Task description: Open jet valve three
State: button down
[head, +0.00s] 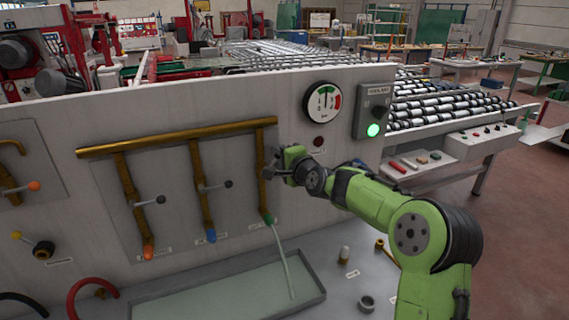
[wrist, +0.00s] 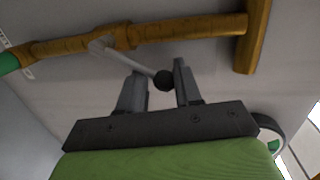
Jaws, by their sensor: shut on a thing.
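Three brass jet pipes hang from a brass manifold (head: 180,137) on the grey panel in the head view. The right-hand one (head: 262,170) ends in a green nozzle (head: 268,219), and a pale stream of water (head: 286,262) runs from it into the tray below. My gripper (head: 274,166) is at this pipe's valve and hides most of its lever there. In the wrist view my gripper (wrist: 160,83) is shut on the lever (wrist: 130,60), with its black ball knob (wrist: 164,80) between the fingers. The green nozzle also shows in the wrist view (wrist: 8,63).
The other two jets have levers with dark knobs (head: 161,199) (head: 228,184) and orange and blue nozzles; no water shows there. A gauge (head: 323,102) and a coolant box with a lit green lamp (head: 373,130) are above right. The water tray (head: 310,308) and small loose parts lie below.

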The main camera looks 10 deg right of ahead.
jog(key=a+n, duration=0.1)
jog(key=a+n+b, duration=0.1)
jog(key=a+r+n+b, duration=0.1)
jog(key=shift+s+n+h, duration=0.3)
jog(key=shift+h, duration=0.1)
jog(key=shift+s+a+f+n+h+b, duration=0.2)
jog(key=shift+a+n+h+b, duration=0.1)
jog(key=shift+a+n+b, duration=0.45)
jog(key=shift+d+n, duration=0.15)
jog(key=shift+n, duration=0.1)
jog(key=c, duration=1.2)
grip_release()
jog(key=o, duration=0.5)
jog(key=shift+r, duration=0.1)
